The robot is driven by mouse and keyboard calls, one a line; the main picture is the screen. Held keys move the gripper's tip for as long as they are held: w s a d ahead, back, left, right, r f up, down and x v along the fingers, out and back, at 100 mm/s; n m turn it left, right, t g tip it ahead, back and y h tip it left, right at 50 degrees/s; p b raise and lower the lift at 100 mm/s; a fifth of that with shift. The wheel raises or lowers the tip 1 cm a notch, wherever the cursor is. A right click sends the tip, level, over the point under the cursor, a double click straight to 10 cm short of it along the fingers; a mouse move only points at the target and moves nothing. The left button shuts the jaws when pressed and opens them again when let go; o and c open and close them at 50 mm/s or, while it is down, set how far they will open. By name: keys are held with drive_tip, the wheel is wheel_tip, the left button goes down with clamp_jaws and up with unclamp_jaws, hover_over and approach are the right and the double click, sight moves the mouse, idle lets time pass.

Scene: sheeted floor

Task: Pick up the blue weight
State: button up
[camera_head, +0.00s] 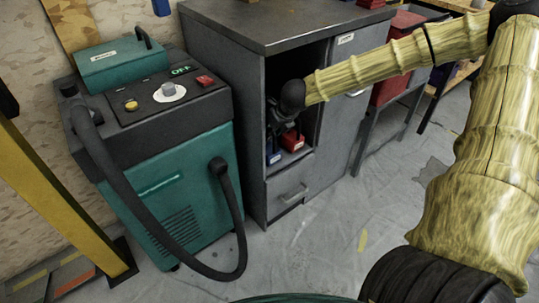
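A small blue weight (273,157) stands at the front left of the open compartment in the grey cabinet (224,90). A red weight (292,143) stands close on its right. My arm reaches in from the right, and my dark gripper (282,123) is inside the compartment, just above the two weights. The gripper's fingers are small and dark against the shadow, so I cannot tell how far apart they are or whether they touch a weight. The upper part of the blue weight is partly hidden by the gripper.
A teal machine (160,200) with a black hose stands left of the cabinet. A drawer (290,190) is below the compartment. A red container (400,60) is at the back right. A yellow post (60,195) is at far left. The sheeted floor in front is mostly clear.

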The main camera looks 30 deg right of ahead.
sight(269, 145)
drive_tip(key=shift+b+x, duration=0.85)
drive_tip(key=shift+x, duration=1.25)
drive_tip(key=shift+w+a, duration=0.1)
drive_tip(key=shift+c, duration=0.2)
clamp_jaws()
drive_tip(key=shift+r, duration=0.15)
